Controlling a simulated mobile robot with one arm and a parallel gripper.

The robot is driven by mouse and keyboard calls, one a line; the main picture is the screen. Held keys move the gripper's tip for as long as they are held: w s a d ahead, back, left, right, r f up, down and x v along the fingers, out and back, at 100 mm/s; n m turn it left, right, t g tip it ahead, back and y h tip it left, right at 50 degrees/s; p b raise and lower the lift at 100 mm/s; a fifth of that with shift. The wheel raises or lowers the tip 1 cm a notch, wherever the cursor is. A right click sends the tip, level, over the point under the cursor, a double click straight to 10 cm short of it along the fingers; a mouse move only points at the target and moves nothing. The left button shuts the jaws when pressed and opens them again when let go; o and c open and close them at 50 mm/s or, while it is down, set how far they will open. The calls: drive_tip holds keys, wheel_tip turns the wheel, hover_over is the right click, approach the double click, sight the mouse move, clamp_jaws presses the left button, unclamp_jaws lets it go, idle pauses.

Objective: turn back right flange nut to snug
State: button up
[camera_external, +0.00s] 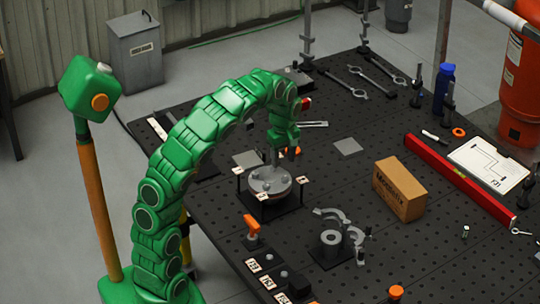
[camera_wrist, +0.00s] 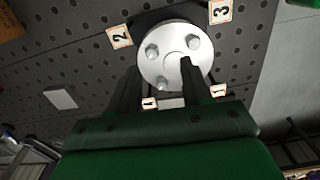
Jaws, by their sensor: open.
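The round grey flange (camera_external: 270,181) sits on a dark square base on the bench. In the wrist view the flange (camera_wrist: 173,66) shows several nuts: one at its upper left (camera_wrist: 152,50), one at its upper right (camera_wrist: 193,43) and one at its lower left (camera_wrist: 162,84). My finger covers the flange's lower right, so a nut there is hidden. Number cards stand around it, including 2 (camera_wrist: 119,37) and 3 (camera_wrist: 220,11). My gripper (camera_external: 275,156) points down over the flange's far side. Contact cannot be judged.
A cardboard box (camera_external: 400,190), a red level (camera_external: 460,180) and a white clipboard (camera_external: 489,167) lie to the right. A grey cylinder (camera_external: 330,243) with curved wrenches stands in front. An orange-handled tool (camera_external: 251,224) stands near the left edge. Bench between flange and box is mostly clear.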

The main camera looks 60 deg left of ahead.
sight(286, 178)
drive_tip(key=shift+w+a+f+n, duration=0.15)
drive_tip(key=shift+w+a+f, duration=0.1)
drive_tip(key=shift+w, duration=0.2)
drive_tip(key=shift+w+a+f+n, duration=0.15)
drive_tip(key=shift+w+f, duration=0.1)
drive_tip(key=shift+w, duration=0.15)
drive_tip(key=shift+d+f, duration=0.1)
drive_tip(key=shift+f, duration=3.7)
clamp_jaws()
